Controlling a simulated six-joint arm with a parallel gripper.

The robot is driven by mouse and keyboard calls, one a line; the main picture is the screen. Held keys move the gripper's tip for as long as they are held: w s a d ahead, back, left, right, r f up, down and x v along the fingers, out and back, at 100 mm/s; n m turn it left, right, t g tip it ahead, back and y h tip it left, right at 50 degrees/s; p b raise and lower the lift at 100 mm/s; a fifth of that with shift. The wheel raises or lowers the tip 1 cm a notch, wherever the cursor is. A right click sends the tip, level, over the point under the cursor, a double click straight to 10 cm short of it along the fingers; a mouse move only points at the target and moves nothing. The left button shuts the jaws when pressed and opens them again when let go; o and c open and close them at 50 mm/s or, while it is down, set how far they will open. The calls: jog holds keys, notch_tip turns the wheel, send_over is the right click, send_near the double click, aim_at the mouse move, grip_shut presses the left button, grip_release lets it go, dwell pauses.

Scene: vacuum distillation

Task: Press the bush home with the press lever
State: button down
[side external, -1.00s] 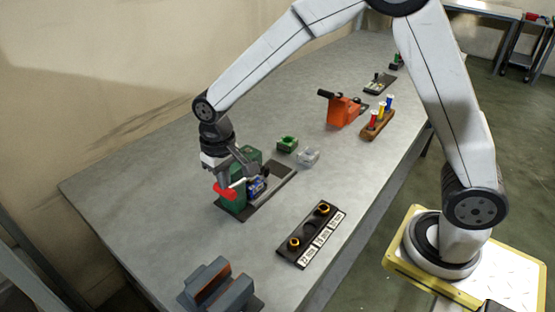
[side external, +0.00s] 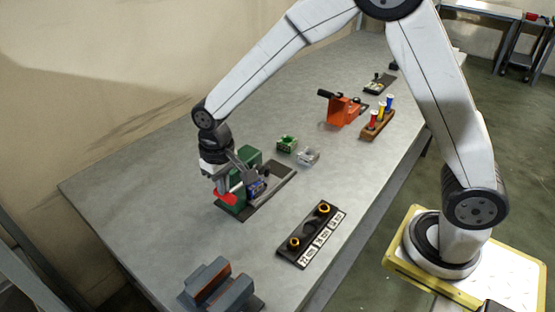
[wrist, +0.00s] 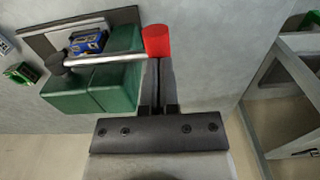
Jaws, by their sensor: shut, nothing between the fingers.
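The green press (side external: 252,160) stands on a dark base plate, partly hidden by my arm in the side view; its body also shows in the wrist view (wrist: 100,90). Its lever is a silver bar (wrist: 108,60) ending in a red grip (wrist: 157,40), which also shows in the side view (side external: 226,199). A blue block (wrist: 88,42) sits at the press beside the bar. The bush cannot be made out in the press. My gripper (wrist: 157,65) is shut and empty, its fingertips at the red grip; whether they touch it is unclear.
A black labelled tray (side external: 312,232) holds brass-coloured rings. A grey vise-like block (side external: 215,285) stands at the front. Small green (side external: 287,144) and clear (side external: 308,156) pieces lie behind the press. An orange device (side external: 340,110) and a wooden rack (side external: 377,127) are farther back.

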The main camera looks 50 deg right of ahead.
aim_at(224, 199)
jog(key=shift+a+f, duration=0.1)
jog(key=shift+f, duration=0.55)
jog(key=shift+a+f, duration=0.15)
jog(key=shift+f, duration=0.75)
dwell(0.4)
jog(key=shift+f, duration=0.9)
dwell(0.4)
